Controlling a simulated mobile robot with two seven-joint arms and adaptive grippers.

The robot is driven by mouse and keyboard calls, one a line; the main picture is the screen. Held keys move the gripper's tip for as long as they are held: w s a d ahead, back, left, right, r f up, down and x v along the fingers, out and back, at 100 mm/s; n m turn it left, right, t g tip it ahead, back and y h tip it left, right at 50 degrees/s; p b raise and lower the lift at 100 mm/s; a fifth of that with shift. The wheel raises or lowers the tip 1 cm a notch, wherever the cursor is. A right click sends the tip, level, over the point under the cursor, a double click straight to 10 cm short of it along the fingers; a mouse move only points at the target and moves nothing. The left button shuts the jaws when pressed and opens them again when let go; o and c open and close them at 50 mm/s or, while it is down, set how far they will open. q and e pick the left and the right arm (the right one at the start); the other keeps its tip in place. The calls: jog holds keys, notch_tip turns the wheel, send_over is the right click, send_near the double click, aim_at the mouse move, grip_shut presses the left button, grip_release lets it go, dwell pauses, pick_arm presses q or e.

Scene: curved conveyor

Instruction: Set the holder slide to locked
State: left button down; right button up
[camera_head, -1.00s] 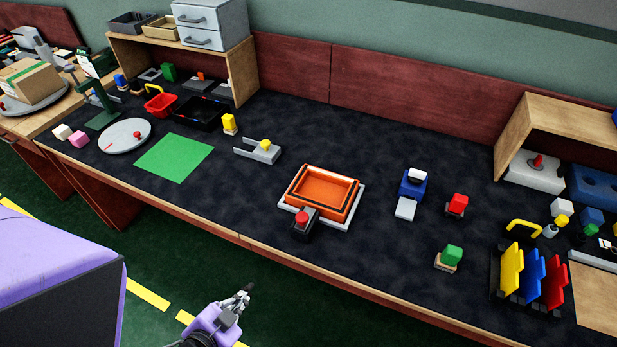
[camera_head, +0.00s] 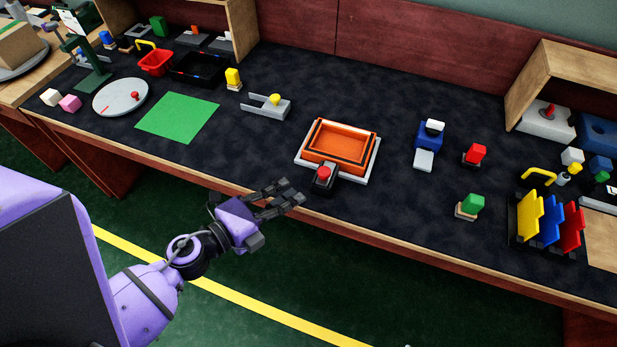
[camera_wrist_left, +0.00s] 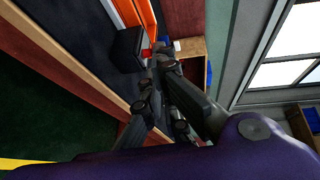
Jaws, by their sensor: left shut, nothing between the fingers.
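An orange tray (camera_head: 342,142) sits in a pale holder frame on the dark bench top. A black block with a red knob (camera_head: 324,174) stands at the tray's front edge. A grey fork-shaped fixture (camera_head: 262,108) with a yellow knob (camera_head: 275,99) lies farther left. I cannot tell for sure which of these is the holder slide, nor its setting. My left gripper (camera_head: 292,191) is shut and empty, just left of and in front of the black block, near the bench's front edge. In the left wrist view the black block (camera_wrist_left: 126,50) is beyond the fingers (camera_wrist_left: 155,80). My right gripper is out of view.
A green mat (camera_head: 178,117) and a round grey plate (camera_head: 121,98) lie to the left. The bench behind the tray is clear.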

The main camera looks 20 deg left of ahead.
aim_at(323, 171)
pick_arm(q)
jog(key=p+x, duration=0.1)
jog(key=x, duration=0.5)
jog(key=shift+w, duration=0.15)
jog(key=shift+w+d+f, duration=0.15)
jog(key=shift+w+d, duration=0.15)
jog(key=shift+w, duration=0.15)
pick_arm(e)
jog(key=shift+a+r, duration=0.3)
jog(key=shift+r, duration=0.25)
pick_arm(q)
jog(key=shift+w, duration=0.25)
jog(key=w, duration=0.2)
jog(key=shift+w+p, duration=0.3)
jog(key=shift+p, duration=0.05)
jog(key=shift+w, duration=0.4)
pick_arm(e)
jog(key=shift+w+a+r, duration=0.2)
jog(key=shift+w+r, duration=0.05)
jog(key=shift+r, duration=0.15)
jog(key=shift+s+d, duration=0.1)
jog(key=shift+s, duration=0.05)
